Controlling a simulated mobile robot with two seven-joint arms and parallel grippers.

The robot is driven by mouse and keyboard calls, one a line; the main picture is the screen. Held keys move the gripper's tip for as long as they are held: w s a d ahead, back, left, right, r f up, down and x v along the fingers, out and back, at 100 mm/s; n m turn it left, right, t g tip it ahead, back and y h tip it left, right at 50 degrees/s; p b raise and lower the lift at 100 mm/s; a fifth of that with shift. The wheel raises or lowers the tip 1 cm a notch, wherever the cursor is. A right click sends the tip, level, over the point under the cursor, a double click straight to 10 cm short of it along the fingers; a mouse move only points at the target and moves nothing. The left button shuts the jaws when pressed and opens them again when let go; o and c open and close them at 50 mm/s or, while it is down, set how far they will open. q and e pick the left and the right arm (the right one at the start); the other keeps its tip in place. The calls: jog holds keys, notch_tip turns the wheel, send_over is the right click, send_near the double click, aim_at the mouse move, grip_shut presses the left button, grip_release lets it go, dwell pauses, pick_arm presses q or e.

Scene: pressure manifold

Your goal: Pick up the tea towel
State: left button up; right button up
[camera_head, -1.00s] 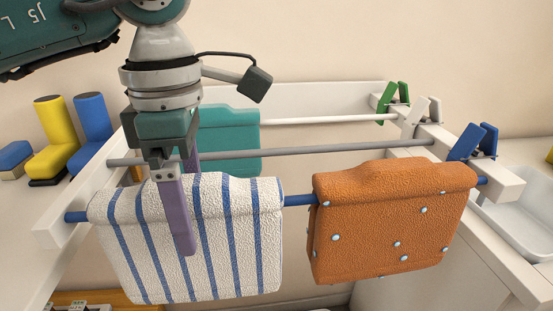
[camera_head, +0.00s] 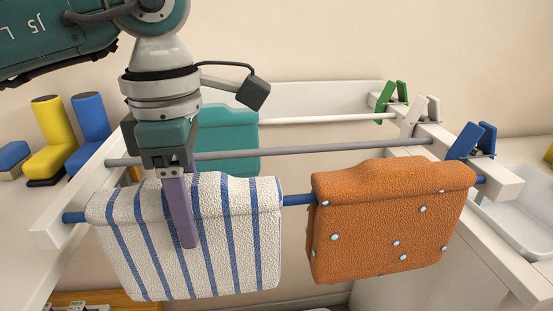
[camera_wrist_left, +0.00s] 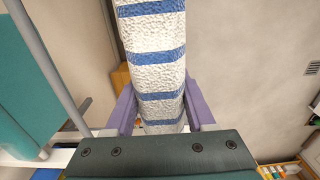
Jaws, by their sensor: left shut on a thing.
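The white tea towel with blue stripes (camera_head: 240,240) hangs folded over the blue front rail (camera_head: 298,200) of the rack in the head view. My left gripper (camera_head: 181,215) comes down from above, one purple finger in front of the towel and the other largely hidden behind it. It is shut on the towel. In the left wrist view the striped towel (camera_wrist_left: 155,60) runs between the two purple fingers. My right gripper is not in view.
An orange dotted towel (camera_head: 390,225) hangs on the same rail to the right. A teal towel (camera_head: 230,140) hangs farther back. Blue clips (camera_head: 470,142) sit at the rack's right end. Yellow (camera_head: 50,140) and blue (camera_head: 90,130) objects stand at the left.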

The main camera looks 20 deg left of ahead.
pick_arm(q)
jog(key=shift+c, duration=1.3)
jog(key=shift+r, duration=0.1)
notch_tip(320, 180, up, 11)
jog(key=shift+r, duration=0.2)
notch_tip(320, 180, up, 26)
jog(key=p, duration=1.9)
jog(key=shift+f, duration=0.1)
